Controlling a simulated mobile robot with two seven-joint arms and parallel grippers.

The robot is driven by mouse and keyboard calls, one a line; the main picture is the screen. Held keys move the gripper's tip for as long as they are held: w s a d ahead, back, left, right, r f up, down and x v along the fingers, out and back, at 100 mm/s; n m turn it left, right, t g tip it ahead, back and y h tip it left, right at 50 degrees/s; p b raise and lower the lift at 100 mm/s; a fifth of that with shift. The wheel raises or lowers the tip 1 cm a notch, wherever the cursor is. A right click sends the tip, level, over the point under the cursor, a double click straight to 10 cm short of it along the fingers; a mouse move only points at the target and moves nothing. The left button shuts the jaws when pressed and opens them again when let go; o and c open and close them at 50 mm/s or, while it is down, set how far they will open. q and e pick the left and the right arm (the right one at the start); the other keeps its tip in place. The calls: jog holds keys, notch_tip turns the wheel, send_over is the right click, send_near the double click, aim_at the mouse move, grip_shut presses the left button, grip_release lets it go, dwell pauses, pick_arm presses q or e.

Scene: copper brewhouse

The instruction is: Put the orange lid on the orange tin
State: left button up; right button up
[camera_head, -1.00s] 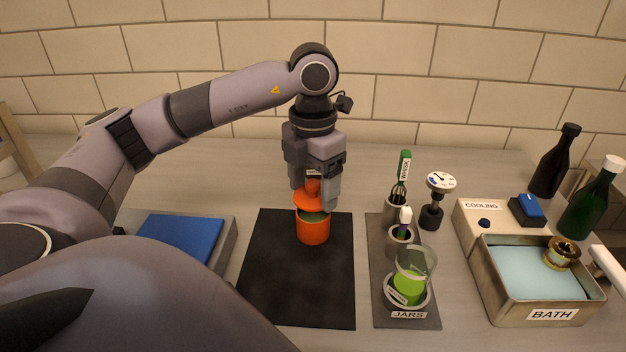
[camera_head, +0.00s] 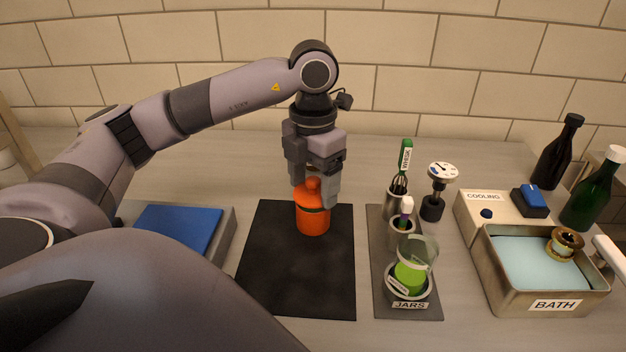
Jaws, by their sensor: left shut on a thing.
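The orange tin (camera_head: 313,221) stands upright on the black mat (camera_head: 296,280). The orange lid (camera_head: 309,197) with its round knob is at the tin's mouth, level and in line with it. A thin dark greenish band shows between lid and tin, so I cannot tell if the lid is fully seated. My left gripper (camera_head: 315,189) points down from above and is shut on the lid's knob. Its fingers partly cover the lid's right side. My right gripper is not in view.
Right of the mat stands the JARS tray (camera_head: 378,298) with a whisk, a small cup and a green-filled beaker (camera_head: 412,268). A dial gauge (camera_head: 441,173), the BATH basin (camera_head: 498,291) and bottles are farther right. A blue-topped block (camera_head: 180,228) lies left.

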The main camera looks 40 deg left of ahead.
pick_arm(q)
jog(key=shift+f+b, duration=0.6)
jog(key=shift+f, duration=0.15)
jog(key=o, duration=1)
jog(key=shift+c, duration=0.2)
jog(key=o, duration=0.4)
